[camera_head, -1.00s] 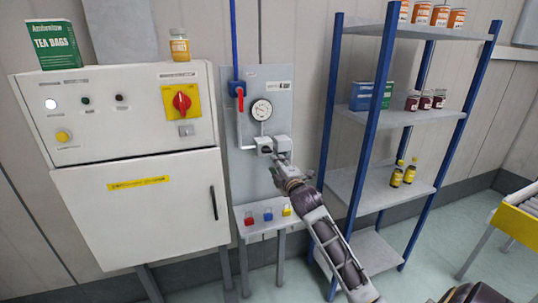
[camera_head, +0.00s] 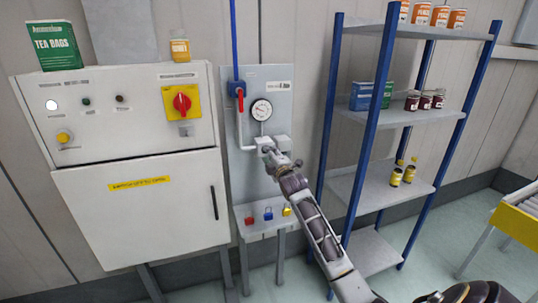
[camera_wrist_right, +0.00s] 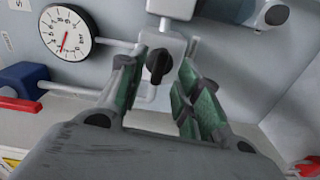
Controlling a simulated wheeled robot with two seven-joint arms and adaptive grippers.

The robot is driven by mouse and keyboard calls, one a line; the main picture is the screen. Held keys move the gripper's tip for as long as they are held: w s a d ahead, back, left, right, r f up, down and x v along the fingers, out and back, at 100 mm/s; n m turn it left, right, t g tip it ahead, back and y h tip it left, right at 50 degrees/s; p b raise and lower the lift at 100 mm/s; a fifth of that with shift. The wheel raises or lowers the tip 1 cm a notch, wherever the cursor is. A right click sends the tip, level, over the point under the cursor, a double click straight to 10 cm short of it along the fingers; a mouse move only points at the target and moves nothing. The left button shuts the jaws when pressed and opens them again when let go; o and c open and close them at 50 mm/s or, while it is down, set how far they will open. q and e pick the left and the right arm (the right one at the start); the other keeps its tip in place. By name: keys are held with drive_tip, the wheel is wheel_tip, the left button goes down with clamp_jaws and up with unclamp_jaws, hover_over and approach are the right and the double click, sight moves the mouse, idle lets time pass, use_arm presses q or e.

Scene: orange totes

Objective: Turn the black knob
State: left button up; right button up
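The black knob (camera_wrist_right: 159,63) is in the right wrist view, on a light grey valve body (camera_wrist_right: 164,38) mounted on the grey panel. My right gripper (camera_wrist_right: 168,72) is open, with its green-padded fingers on either side of the knob and a gap showing to the right finger. I cannot tell whether the left finger touches it. In the head view my right gripper (camera_head: 271,155) is at the panel below the gauge and hides the knob. My left gripper is not in view.
A round gauge (camera_head: 262,110) and a red-handled valve (camera_head: 239,96) are on the panel (camera_head: 278,88). A small shelf below holds red, blue and yellow padlocks (camera_head: 268,214). A white cabinet (camera_head: 135,200) stands left; a blue-posted rack (camera_head: 385,185) stands close on the right.

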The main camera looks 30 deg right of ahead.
drive_tip(key=shift+x, duration=0.85)
clamp_jaws()
